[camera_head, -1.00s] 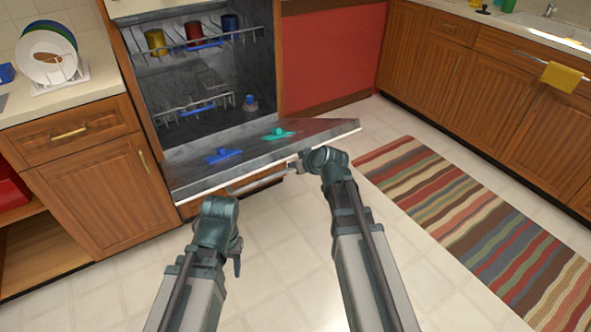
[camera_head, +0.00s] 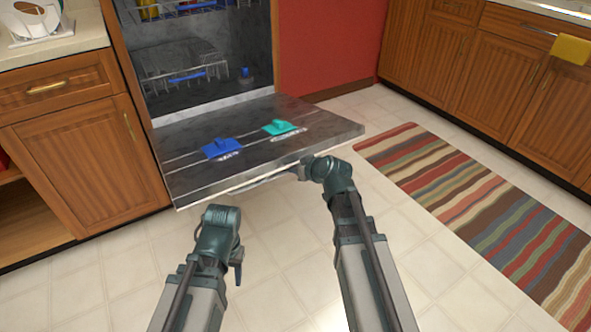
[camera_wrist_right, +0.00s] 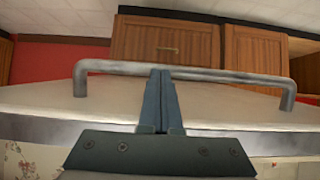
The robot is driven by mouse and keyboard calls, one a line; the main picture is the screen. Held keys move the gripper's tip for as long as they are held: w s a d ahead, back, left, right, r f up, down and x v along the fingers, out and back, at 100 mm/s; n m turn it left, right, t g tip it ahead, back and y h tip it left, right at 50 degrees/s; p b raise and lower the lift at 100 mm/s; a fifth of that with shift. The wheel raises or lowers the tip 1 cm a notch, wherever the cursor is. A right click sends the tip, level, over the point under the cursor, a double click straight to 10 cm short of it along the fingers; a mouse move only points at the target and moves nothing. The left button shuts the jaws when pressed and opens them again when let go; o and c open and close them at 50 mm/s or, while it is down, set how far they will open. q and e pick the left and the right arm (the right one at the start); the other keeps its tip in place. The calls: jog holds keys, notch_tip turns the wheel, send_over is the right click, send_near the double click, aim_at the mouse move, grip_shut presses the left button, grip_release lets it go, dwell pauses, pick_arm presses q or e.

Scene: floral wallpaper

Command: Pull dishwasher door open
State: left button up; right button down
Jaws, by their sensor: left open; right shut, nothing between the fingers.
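The dishwasher door (camera_head: 185,180) is swung down, close to level, showing its inner face with a blue part and a teal part. Its bar handle (camera_wrist_right: 220,75) spans the right wrist view; in the head view only a sliver shows under the door's front edge. My right gripper (camera_wrist_right: 161,73) is shut and empty, its fingertips overlapping the middle of the bar and seemingly touching it; it also shows in the head view (camera_head: 301,171) at the door's front edge. My left gripper (camera_head: 237,266) is in front of the door, apart from it, mostly hidden by its wrist.
The dishwasher interior (camera_head: 190,60) holds racks. A wooden cabinet (camera_head: 85,165) stands left of it, with a counter and a white plate above. A striped rug (camera_head: 470,200) lies on the floor at right. The tiled floor before the door is clear.

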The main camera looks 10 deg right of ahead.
pick_arm(q)
jog(key=shift+f+b, duration=0.45)
jog(key=shift+f, duration=0.35)
pick_arm(e)
jog(key=shift+f, duration=0.75)
jog(key=shift+s, duration=0.15)
